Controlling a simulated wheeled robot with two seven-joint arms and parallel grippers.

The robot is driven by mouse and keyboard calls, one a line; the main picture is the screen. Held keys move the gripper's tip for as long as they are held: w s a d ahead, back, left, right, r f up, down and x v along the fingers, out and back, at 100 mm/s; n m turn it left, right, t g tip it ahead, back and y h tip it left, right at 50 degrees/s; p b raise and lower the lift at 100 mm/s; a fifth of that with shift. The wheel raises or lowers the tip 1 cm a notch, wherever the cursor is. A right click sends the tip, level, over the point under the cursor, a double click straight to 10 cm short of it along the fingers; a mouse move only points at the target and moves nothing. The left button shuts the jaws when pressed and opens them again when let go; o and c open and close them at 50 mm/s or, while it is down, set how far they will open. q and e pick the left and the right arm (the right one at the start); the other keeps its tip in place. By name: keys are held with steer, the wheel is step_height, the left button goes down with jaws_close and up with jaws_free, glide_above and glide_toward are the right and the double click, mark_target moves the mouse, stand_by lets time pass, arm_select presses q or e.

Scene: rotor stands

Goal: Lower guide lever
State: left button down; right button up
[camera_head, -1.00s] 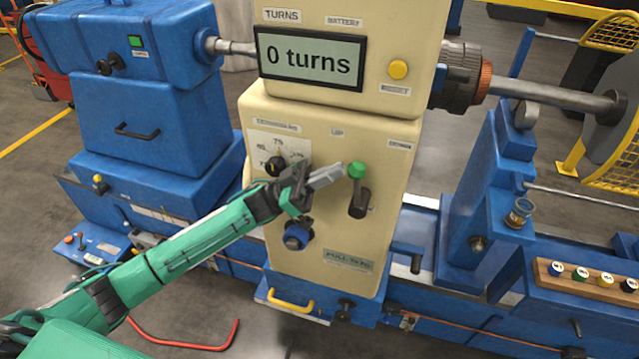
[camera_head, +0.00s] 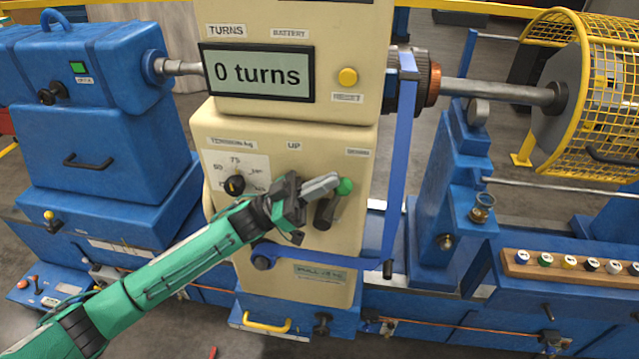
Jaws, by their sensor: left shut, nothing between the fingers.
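A dark lever (camera_head: 325,211) with a green knob (camera_head: 345,186) is on the front of the cream machine housing, under the label "UP". The lever tilts, with its knob toward the upper right. My left gripper (camera_head: 333,181) is shut and empty. Its fingertips are at the left side of the green knob; I cannot tell if they touch. The gripper hides part of the lever. A blue L-shaped bar (camera_head: 401,165) runs from a low pivot across the housing, then up past its right side. My right gripper is not in view.
A display (camera_head: 257,73) reads "0 turns", with a yellow button (camera_head: 348,77) beside it. A tension dial (camera_head: 234,184) is left of my gripper. A yellow mesh guard (camera_head: 609,90) and a wooden rack (camera_head: 570,268) of capped items are at the right.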

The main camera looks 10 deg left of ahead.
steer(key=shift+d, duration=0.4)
arm_select(q)
steer(key=shift+f, duration=0.1)
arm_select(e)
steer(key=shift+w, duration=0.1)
